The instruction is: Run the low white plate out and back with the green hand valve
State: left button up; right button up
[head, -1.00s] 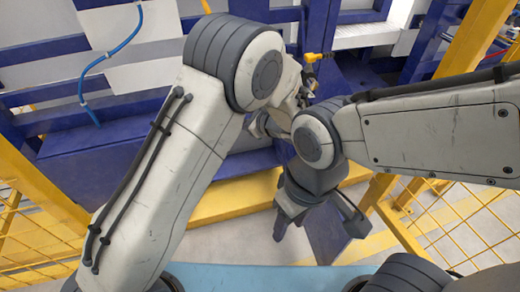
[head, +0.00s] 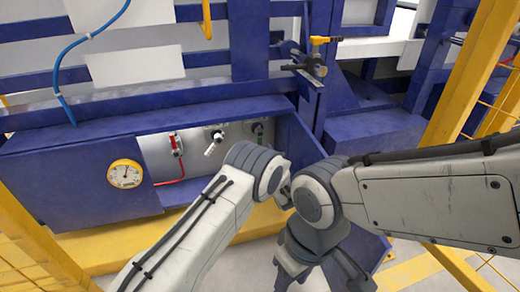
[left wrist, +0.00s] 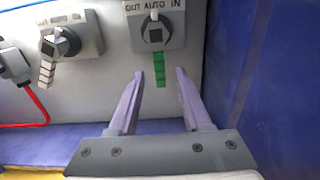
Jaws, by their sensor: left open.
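The green hand valve (left wrist: 160,68) hangs straight down from its dark knob, under a label reading OUT AUTO IN. In the head view the green valve (head: 258,129) is small, at the right of the recessed panel. My left gripper (left wrist: 161,74) is open, with its purple fingers on either side of the green handle's lower part; I cannot tell whether they touch it. In the head view the left gripper is hidden behind my arms. A low white plate (head: 130,68) is on the blue frame at upper left. My right gripper (head: 322,274) points down, partly cut off.
A valve with a white handle (left wrist: 47,72) is left of the green one. A red-cabled switch (head: 176,145) and a round gauge (head: 125,174) are further left. A blue side wall (left wrist: 250,80) stands close on the right. A yellow fence post (head: 470,70) is at far right.

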aim_at(260, 144)
pick_arm(q)
jog(key=b+x, duration=0.2)
jog(key=x, duration=0.2)
jog(key=shift+w+a+f, duration=0.1)
jog(key=shift+w+f, duration=0.05)
jog(key=shift+w+a, duration=0.15)
jog(key=shift+w, duration=0.4)
grip_shut()
dwell(0.8)
